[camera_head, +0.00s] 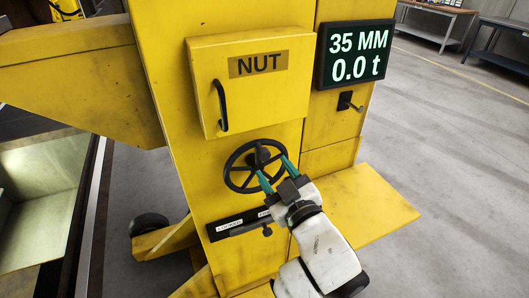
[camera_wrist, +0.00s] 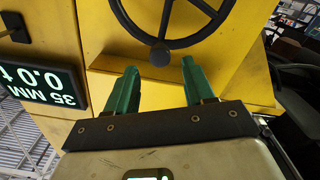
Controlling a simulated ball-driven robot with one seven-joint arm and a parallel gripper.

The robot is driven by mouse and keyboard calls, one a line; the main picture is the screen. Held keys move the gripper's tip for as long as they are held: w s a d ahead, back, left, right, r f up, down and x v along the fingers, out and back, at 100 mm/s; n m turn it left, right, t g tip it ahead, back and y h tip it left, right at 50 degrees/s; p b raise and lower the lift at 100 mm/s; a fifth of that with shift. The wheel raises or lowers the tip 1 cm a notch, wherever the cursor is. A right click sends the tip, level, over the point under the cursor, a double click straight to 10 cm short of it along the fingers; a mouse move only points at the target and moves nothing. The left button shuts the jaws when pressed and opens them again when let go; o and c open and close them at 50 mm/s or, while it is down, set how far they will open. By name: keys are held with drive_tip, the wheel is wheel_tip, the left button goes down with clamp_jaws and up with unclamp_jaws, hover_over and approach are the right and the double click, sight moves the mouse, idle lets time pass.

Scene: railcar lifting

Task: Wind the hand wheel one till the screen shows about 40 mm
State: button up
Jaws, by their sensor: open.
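The black hand wheel (camera_head: 232,175) is mounted on the front of the yellow column, below the NUT box. Its rim and spokes also show at the top of the wrist view (camera_wrist: 141,36), with a round dark knob (camera_wrist: 160,57) on the rim. My gripper (camera_head: 271,166) is open at the wheel's right side, its green fingers pointing at the wheel. In the wrist view the knob lies between and just beyond the two fingertips; I cannot tell whether they touch it. The screen (camera_head: 354,54) reads 35 MM and 0.0 t, and shows upside down in the wrist view (camera_wrist: 40,84).
The yellow NUT box (camera_head: 253,85) with a black handle sits above the wheel. A small dark switch (camera_head: 346,102) is under the screen. A labelled slot with a lever (camera_head: 240,225) is below the wheel. A yellow ledge (camera_head: 375,205) juts out at right; grey floor beyond is open.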

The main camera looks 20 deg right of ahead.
sight(266, 158)
drive_tip(key=w+p, duration=0.1)
drive_tip(key=w, duration=0.5)
drive_tip(key=shift+w, duration=0.15)
clamp_jaws()
idle(0.4)
